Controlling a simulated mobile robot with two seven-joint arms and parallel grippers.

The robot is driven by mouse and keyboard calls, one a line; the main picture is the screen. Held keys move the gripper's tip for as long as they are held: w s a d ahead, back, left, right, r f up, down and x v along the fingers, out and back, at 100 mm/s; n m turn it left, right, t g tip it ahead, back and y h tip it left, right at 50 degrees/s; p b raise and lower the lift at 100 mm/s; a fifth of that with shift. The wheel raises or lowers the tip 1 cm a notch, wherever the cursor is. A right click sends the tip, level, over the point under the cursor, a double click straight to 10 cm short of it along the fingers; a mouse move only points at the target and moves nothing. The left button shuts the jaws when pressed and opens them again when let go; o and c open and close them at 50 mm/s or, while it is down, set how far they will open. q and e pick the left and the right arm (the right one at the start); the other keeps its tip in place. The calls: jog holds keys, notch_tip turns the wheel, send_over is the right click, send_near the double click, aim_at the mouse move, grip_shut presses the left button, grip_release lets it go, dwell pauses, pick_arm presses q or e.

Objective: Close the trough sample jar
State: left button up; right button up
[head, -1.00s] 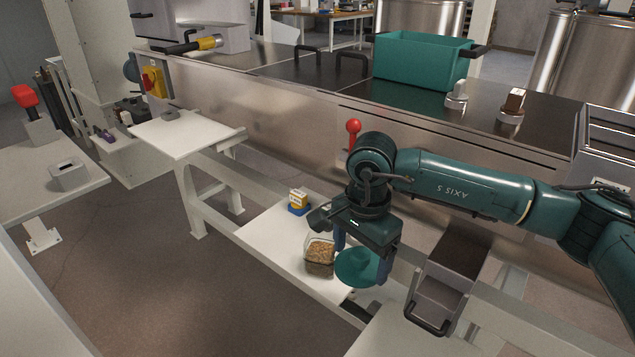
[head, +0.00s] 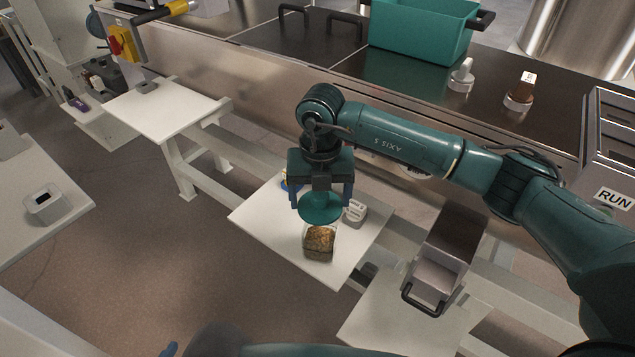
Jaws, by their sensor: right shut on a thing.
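The sample jar (head: 319,245) is a clear glass jar with brown grainy contents, standing upright on a white shelf (head: 265,226). My right gripper (head: 320,202) points down and is shut on a round teal lid (head: 320,211). The lid is above and slightly behind the jar's mouth in the picture, overlapping its top edge; I cannot tell whether they touch. Of my left arm, only a teal part and a blue tip (head: 170,349) show at the bottom edge; its jaws cannot be made out.
A pale grey looped object (head: 354,211) stands right of the lid. A grey bin with a black handle (head: 437,275) stands to the right. The shelf's left part is clear.

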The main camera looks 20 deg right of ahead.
aim_at(320, 213)
pick_arm(q)
jog(key=shift+f, duration=0.15)
pick_arm(e)
jog(key=shift+f, duration=0.15)
jog(key=shift+f+b, duration=0.35)
jog(key=shift+b, duration=0.15)
jog(key=shift+f+b, duration=0.7)
jog(key=shift+f, duration=0.15)
jog(key=shift+f+b, duration=0.8)
jog(key=shift+f, duration=0.25)
pick_arm(q)
jog(key=shift+w+d+f+h, duration=0.1)
jog(key=shift+d+f+h, duration=0.2)
jog(key=shift+d+f, duration=0.25)
pick_arm(e)
jog(key=shift+f, duration=0.1)
pick_arm(q)
jog(key=shift+a, duration=0.1)
jog(key=shift+t, duration=0.3)
jog(key=shift+f+b, duration=0.85)
jog(key=shift+b, duration=0.05)
pick_arm(e)
jog(key=shift+f, duration=1)
